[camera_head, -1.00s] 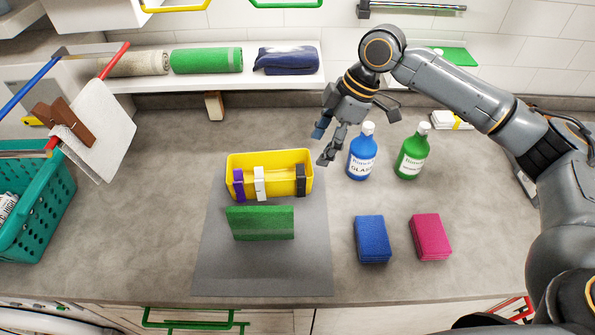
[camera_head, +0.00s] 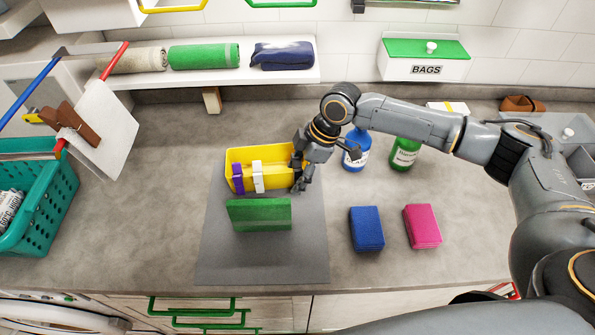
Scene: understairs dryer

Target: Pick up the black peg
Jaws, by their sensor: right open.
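A yellow bin (camera_head: 278,152) stands on the counter at the back of a grey mat (camera_head: 262,265). A purple peg (camera_head: 238,178) and a white peg (camera_head: 258,177) are clipped on its front wall. The black peg's place at the right end of that wall is covered by my right gripper (camera_head: 300,180), so I cannot clearly tell the peg from the dark fingers. My right gripper is open, pointing down at the bin's front right corner. Whether the fingers touch the peg is not clear. My left gripper is not in view.
A green folded cloth (camera_head: 260,215) stands in front of the bin. A blue bottle (camera_head: 356,152) and a green bottle (camera_head: 405,153) stand right of the gripper. Blue (camera_head: 367,229) and pink (camera_head: 422,226) sponges lie front right. A teal basket (camera_head: 35,215) is at left.

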